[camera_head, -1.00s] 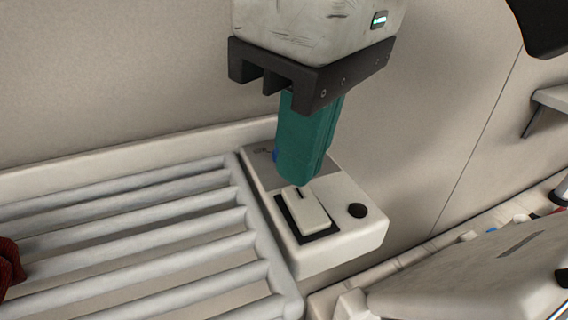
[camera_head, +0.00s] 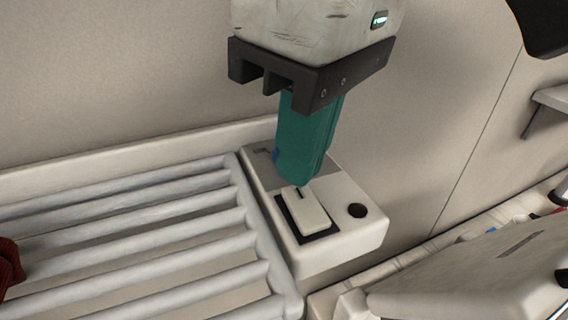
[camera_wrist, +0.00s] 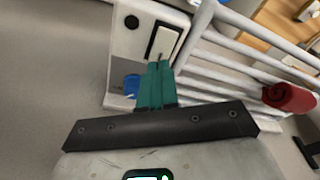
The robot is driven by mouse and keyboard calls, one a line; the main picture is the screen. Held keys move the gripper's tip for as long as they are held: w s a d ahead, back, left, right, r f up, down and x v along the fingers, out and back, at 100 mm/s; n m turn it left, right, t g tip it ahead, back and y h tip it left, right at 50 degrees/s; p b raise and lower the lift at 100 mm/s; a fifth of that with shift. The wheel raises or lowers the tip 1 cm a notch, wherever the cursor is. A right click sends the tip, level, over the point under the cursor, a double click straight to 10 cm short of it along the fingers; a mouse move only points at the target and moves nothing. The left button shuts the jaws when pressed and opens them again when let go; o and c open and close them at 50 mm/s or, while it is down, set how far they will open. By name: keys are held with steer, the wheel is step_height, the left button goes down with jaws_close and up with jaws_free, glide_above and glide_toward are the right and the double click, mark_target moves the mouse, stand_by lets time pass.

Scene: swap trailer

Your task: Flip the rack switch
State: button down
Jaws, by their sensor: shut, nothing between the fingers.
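The rack switch (camera_head: 307,211) is a white rocker in a black frame on top of a white box at the right end of the rack. It also shows in the wrist view (camera_wrist: 163,42). My gripper (camera_head: 301,180), with teal fingers, is shut and empty. It points down, with its tips right at the far end of the rocker. I cannot tell whether the tips touch it. In the wrist view, my fingertips (camera_wrist: 158,66) overlap the near end of the rocker.
The white tubular rack (camera_head: 130,235) fills the left. A dark red rolled thing (camera_wrist: 289,97) lies on it. The box has a round black hole (camera_head: 357,210) right of the switch. A wall stands behind, and a pale bulky object (camera_head: 480,275) is at lower right.

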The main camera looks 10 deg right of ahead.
mark_target(300, 193)
steer(key=shift+f+b, duration=0.5)
steer(key=shift+f, duration=0.35)
stand_by(0.7)
step_height(300, 193, up, 7)
steer(key=p, duration=0.7)
steer(key=shift+r, duration=0.1)
stand_by(0.7)
